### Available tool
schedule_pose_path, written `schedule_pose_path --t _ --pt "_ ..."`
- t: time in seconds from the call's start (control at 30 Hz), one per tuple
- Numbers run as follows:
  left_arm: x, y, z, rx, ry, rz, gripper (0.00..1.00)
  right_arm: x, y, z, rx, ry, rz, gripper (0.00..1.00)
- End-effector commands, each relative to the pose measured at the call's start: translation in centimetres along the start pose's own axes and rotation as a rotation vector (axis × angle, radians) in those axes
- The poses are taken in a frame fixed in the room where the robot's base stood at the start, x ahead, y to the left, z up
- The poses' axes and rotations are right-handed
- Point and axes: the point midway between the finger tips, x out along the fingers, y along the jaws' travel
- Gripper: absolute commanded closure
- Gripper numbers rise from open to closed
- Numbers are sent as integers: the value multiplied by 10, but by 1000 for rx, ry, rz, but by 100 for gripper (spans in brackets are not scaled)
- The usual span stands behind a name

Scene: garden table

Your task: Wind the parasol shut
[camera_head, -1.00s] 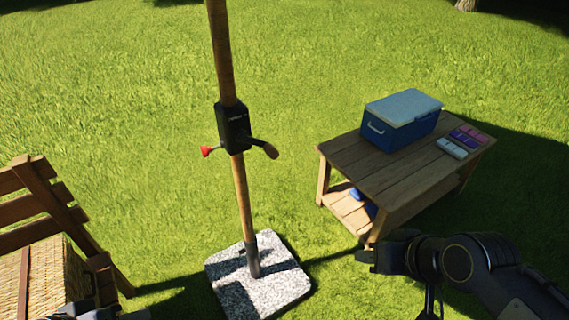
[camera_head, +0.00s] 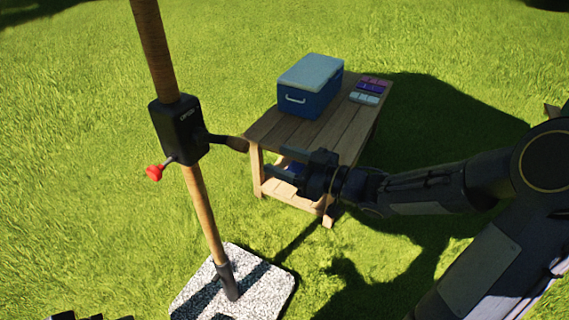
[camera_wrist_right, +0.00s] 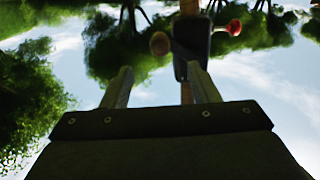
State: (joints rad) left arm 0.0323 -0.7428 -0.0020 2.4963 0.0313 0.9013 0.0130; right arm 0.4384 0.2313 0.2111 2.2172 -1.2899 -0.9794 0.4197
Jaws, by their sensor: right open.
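The parasol's wooden pole (camera_head: 204,213) rises from a speckled stone base (camera_head: 245,285). A black winder housing (camera_head: 178,130) sits on the pole, with a crank ending in a brown handle knob (camera_head: 237,144) on its right and a red knob (camera_head: 154,172) on its left. My right gripper (camera_head: 272,171) is open and empty, just right of and below the crank knob in the head view. In the right wrist view, the crank knob (camera_wrist_right: 160,43) and housing (camera_wrist_right: 193,48) appear beyond the spread fingers (camera_wrist_right: 160,86). The canopy is out of view. Dark parts at the bottom left edge may be my left gripper (camera_head: 90,317).
A wooden side table (camera_head: 330,135) stands behind my right gripper, holding a blue cooler (camera_head: 309,88) and small coloured packs (camera_head: 370,91). A blue item lies on its lower shelf (camera_head: 290,187). Open grass surrounds the pole.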

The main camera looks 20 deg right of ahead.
Motion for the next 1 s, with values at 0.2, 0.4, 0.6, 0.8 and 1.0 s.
schedule_pose_path --t 0.2,0.4,0.6,0.8,1.0 --pt "8 -4 4 0 0 0 64 23 -1 2 -1 1 -2 45" --pt "14 -7 7 0 0 0 64 47 0 2 -2 0 0 45" --pt "20 -9 10 0 0 0 64 72 0 1 -1 0 0 45" --pt "24 -11 12 0 0 0 64 94 0 1 -2 -1 1 45" --pt "26 -12 13 0 0 0 64 109 1 0 -2 -2 3 45"
